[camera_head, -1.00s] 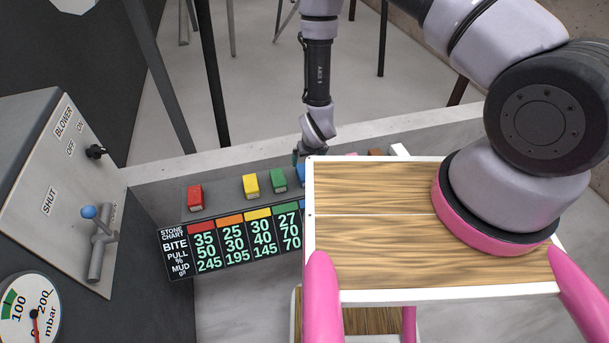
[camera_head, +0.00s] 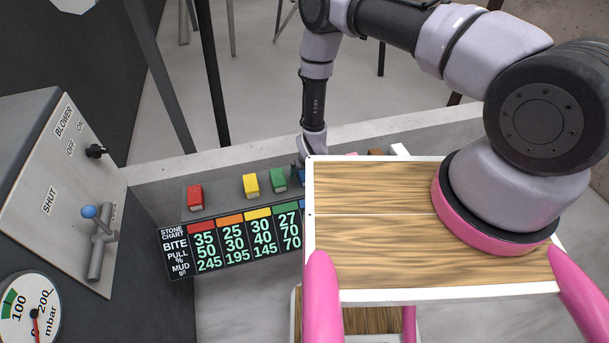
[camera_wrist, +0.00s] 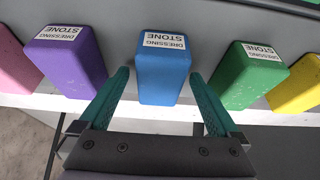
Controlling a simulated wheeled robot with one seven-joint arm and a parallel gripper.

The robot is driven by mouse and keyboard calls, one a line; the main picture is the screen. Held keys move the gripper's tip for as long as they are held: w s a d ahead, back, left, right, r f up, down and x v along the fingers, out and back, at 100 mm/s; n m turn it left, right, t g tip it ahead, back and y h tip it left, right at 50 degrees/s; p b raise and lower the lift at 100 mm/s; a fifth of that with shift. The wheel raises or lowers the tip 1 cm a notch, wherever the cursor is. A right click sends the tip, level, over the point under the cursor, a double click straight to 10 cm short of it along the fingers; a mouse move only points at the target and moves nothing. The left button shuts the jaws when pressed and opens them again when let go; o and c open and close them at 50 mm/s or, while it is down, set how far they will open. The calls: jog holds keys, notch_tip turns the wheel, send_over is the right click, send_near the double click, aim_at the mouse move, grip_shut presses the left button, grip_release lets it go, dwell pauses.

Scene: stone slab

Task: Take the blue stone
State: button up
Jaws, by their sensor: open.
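The blue stone (camera_wrist: 164,72) is a block with a white "DRESSING STONE" label, in the middle of the wrist view. My gripper (camera_wrist: 163,80) is open, with one green finger on each side of the blue stone. I cannot tell whether either finger touches it. In the head view my gripper (camera_head: 299,172) is low over the stone row, and only a sliver of the blue stone (camera_head: 303,176) shows beside my own body's wooden top.
A purple stone (camera_wrist: 68,62) stands left of the blue one and a green stone (camera_wrist: 248,77) right, close outside the fingers. A pink stone (camera_wrist: 15,65) and a yellow stone (camera_wrist: 298,85) flank them. A red stone (camera_head: 195,197) and a stone chart (camera_head: 235,243) show in the head view.

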grip_shut()
jog(key=shift+r, duration=0.1)
